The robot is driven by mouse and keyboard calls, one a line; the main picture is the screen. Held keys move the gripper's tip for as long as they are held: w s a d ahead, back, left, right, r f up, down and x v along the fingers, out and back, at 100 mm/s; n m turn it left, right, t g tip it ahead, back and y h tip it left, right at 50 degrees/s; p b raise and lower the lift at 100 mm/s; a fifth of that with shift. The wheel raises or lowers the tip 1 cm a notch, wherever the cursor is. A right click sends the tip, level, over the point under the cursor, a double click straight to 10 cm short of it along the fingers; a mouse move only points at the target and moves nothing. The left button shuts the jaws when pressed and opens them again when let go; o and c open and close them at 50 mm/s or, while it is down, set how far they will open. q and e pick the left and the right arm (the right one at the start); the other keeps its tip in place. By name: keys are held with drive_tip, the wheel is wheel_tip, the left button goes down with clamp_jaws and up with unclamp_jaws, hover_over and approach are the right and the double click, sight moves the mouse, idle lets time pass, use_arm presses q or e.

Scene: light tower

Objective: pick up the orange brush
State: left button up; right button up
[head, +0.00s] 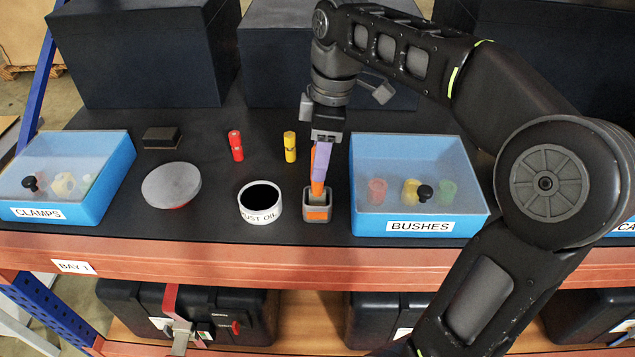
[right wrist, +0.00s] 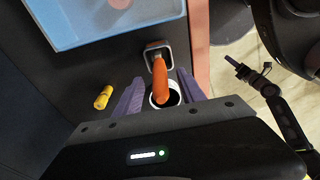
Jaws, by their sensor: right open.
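The orange brush (head: 316,187) stands nearly upright in a small grey and orange square holder (head: 317,213) near the shelf's front edge. My right gripper (head: 321,168) is above the holder, its purple fingers pointing down around the upper part of the brush. In the right wrist view the brush (right wrist: 161,84) shows between the two spread fingers of the open gripper (right wrist: 162,82), with gaps on both sides. The brush's lower end is hidden in the holder (right wrist: 157,53).
A white round pot (head: 261,214) of dark liquid stands just left of the holder, and the blue BUSHES bin (head: 470,226) just right. Yellow (head: 290,147) and red (head: 236,146) cylinders, a grey disc (head: 171,184), a dark block (head: 162,137) and the CLAMPS bin (head: 112,180) lie further left.

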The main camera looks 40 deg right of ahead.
sight(313, 192)
drive_tip(key=shift+f+b, duration=0.35)
drive_tip(key=shift+f, duration=0.1)
drive_tip(key=shift+w+a+f, duration=0.15)
drive_tip(key=shift+a+f, duration=0.05)
drive_tip(key=shift+f, duration=0.85)
drive_tip(key=shift+w+a+f, duration=0.15)
drive_tip(key=shift+f, duration=0.9)
clamp_jaws()
